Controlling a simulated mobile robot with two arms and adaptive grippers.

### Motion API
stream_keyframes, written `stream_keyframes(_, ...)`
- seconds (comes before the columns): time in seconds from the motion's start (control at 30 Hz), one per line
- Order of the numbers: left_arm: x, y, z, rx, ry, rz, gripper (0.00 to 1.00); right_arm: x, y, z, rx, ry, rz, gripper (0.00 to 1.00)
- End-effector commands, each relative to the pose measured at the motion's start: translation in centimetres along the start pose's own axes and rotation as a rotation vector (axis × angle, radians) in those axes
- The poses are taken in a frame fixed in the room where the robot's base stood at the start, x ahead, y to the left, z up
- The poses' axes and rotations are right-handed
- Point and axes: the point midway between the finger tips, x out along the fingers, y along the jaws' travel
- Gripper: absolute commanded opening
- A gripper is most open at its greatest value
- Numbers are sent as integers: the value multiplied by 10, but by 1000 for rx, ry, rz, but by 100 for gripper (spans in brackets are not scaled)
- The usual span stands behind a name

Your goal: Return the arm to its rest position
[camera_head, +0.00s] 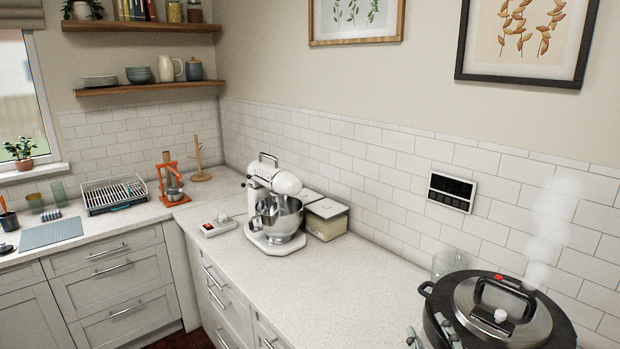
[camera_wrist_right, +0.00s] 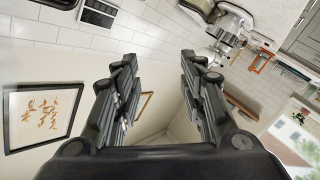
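My right gripper (camera_head: 428,331) shows only in part at the bottom edge of the head view, just left of the dark pressure cooker. In the right wrist view, the right gripper's two dark fingers (camera_wrist_right: 158,62) stand apart with nothing between them. The gripper is open and empty. The wrist view is tilted, with wall, ceiling corner and shelf behind the fingers. Most of my right arm is hidden. My left gripper is not in either view.
The dark pressure cooker (camera_head: 500,313) steams on the counter (camera_head: 325,290), with a glass jar (camera_head: 447,263) behind it. A white stand mixer (camera_head: 273,205), a lidded container (camera_head: 326,219) and a small switch box (camera_head: 218,226) stand farther back. The counter between mixer and cooker is clear.

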Motion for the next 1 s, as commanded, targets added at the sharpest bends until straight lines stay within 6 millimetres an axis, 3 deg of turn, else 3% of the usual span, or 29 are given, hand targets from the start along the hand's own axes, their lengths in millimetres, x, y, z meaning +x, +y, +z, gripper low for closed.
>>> stream_keyframes(0.03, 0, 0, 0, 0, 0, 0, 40, -14, -13, 34, 56, -129, -34, 38)
stream_keyframes(0.1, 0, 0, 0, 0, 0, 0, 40, -38, -32, 78, 120, -303, -86, 38)
stream_keyframes(0.2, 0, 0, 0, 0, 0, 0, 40, -81, -60, 128, 191, -531, -169, 38)
stream_keyframes(0.4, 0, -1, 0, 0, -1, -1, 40, -168, -106, 183, 283, -867, -332, 38)
stream_keyframes(0.57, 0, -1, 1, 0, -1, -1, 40, -235, -134, 203, 332, -1079, -459, 38)
stream_keyframes(0.6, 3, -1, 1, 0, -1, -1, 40, -242, -141, 212, 335, -1108, -478, 38)
stream_keyframes(0.87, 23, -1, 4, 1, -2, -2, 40, -216, -194, 292, 322, -1127, -482, 38)
stream_keyframes(1.0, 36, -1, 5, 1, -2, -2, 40, -210, -229, 347, 316, -1147, -491, 38)
